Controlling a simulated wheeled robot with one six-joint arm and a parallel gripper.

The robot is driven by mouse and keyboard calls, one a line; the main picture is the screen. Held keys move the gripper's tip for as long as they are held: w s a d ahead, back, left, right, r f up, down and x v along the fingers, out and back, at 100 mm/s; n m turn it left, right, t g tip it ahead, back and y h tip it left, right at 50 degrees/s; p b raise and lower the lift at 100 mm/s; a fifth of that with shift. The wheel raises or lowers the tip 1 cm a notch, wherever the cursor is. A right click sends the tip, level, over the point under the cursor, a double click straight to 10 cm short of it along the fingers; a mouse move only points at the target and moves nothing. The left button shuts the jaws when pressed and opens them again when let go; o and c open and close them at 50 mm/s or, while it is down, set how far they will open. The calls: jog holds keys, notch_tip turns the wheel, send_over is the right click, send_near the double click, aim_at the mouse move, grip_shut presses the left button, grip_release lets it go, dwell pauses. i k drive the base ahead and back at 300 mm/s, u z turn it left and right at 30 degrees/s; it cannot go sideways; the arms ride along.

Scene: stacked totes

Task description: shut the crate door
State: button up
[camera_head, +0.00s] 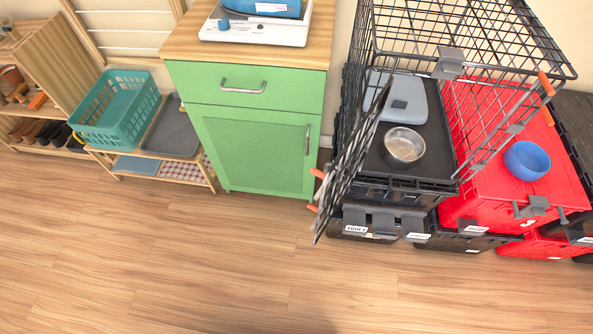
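The black wire crate (497,45) stands at the right on top of stacked totes. Its wire door (350,158) stands open. The door swings outward from the crate's left front side toward me and is seen nearly edge-on. Orange-tipped latch parts (317,173) stick out from the door's free side. The crate front is open, showing a black floor tray (432,150), a metal bowl (404,146) and a grey-blue object (397,97) inside. My gripper is not in view.
Black totes (383,222) and red totes (480,205) are stacked under and beside the crate. A blue bowl (527,160) sits on a red lid. A green cabinet (258,150) stands left of the door. The wooden floor (220,270) in front is clear.

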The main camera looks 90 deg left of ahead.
aim_at(329, 172)
jog(key=k, duration=0.1)
jog(key=u, duration=2.2)
jog(key=i, duration=0.5)
jog(key=k, duration=1.05)
jog(key=z, duration=0.55)
jog(key=i, duration=0.95)
